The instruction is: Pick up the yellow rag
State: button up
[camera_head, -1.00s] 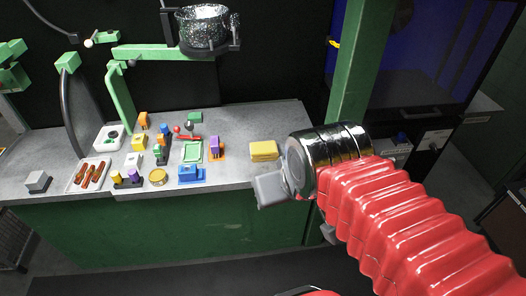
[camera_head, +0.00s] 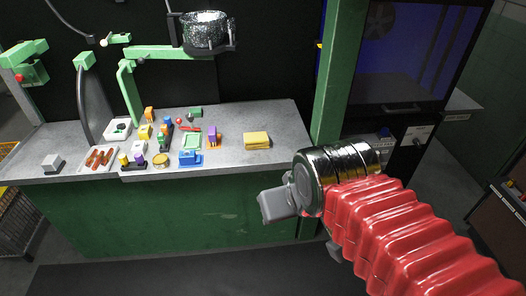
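The yellow rag (camera_head: 257,140) lies folded flat on the grey bench top (camera_head: 231,161), near its right end. My gripper (camera_head: 274,205) is at the end of my red-sleeved arm, in front of the bench and lower right of the rag in the picture. It is apart from the rag. Only the grey side of the gripper shows, so I cannot tell how far its fingers are parted. Nothing hides the rag.
Several small coloured blocks and parts (camera_head: 190,157) stand left of the rag. A white tray with sausage-like items (camera_head: 101,158) and a grey block (camera_head: 53,163) are further left. A green post (camera_head: 328,85) rises at the bench's right end. A pot (camera_head: 205,31) hangs above.

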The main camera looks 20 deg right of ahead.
aim_at(258, 140)
jog(key=k, duration=0.8)
jog(key=u, duration=0.45)
jog(key=i, duration=2.1)
jog(key=z, duration=0.25)
